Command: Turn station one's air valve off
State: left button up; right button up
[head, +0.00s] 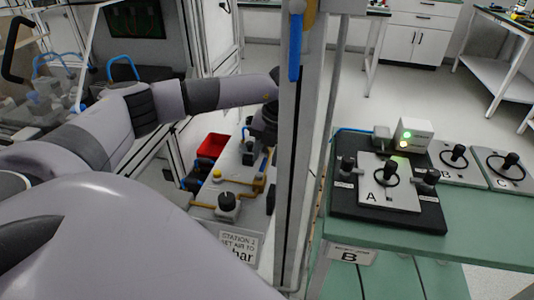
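A blue lever handle (295,46) hangs straight down beside a brass-yellow valve body (309,14) on the grey upright post, at the top of the head view. No label on it is readable, so I cannot tell which station it serves. My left arm reaches in from the left, and its wrist ends just left of the post. My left gripper (266,122) seems to be the dark part under the wrist, partly behind the post and well below the blue lever. Its fingers are not clear, and I see nothing held. My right gripper is out of view.
A grey panel with a black knob (227,203), yellow pipes and an air-setting sign (239,246) lies below my arm. A red bin (213,146) is behind it. Right of the post, a green bench (430,232) carries plate A (387,193) and a lit box (413,134).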

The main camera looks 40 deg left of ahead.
pick_arm(q)
jog(key=shift+f, duration=0.1)
grip_shut()
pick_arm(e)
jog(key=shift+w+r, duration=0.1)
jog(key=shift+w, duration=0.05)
